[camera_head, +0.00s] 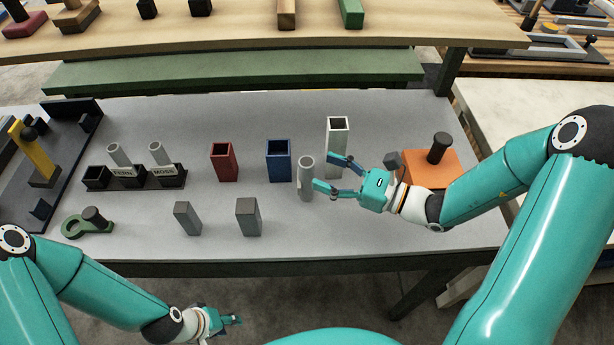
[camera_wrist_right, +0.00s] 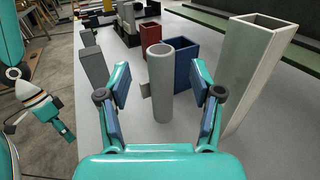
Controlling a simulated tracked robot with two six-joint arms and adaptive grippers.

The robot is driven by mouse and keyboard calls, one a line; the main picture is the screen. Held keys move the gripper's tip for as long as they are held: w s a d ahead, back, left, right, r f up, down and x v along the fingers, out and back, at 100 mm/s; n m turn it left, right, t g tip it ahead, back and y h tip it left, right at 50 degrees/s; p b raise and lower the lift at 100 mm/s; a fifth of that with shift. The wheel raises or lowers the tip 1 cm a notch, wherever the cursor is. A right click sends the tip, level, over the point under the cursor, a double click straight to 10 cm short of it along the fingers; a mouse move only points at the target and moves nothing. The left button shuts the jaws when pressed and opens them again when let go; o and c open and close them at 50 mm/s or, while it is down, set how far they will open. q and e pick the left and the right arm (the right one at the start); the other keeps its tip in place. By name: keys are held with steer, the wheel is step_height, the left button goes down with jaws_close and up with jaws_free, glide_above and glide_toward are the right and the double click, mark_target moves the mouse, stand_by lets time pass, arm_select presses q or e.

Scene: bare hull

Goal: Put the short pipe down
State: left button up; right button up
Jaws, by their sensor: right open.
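A short grey pipe (camera_head: 305,180) stands upright on the grey table, just left of my right gripper (camera_head: 327,173). In the right wrist view the pipe (camera_wrist_right: 160,85) stands between and beyond the open fingers, with gaps on both sides and its hollow top showing. My right gripper is open and holds nothing. My left gripper (camera_head: 228,321) is low in front of the table, away from the pipe; its fingers are too small to judge. Two similar grey pipes (camera_head: 119,155) (camera_head: 159,153) lean in a black rack (camera_head: 97,178) with FERN and MOSS labels.
A tall pale square tube (camera_head: 337,150) stands close behind the right gripper. Blue (camera_head: 279,162) and red (camera_head: 223,163) square tubes stand left of it. Two grey blocks (camera_head: 187,219) (camera_head: 248,218) stand in front. An orange block (camera_head: 430,167) sits right. The front-middle table is clear.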

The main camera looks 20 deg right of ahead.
mark_target(307, 161)
steer(key=p+x, duration=0.1)
steer(key=x, duration=0.4)
steer(key=shift+w+f+p, duration=0.1)
steer(key=shift+w+p, duration=0.1)
steer(key=shift+p, duration=0.2)
jaws_close()
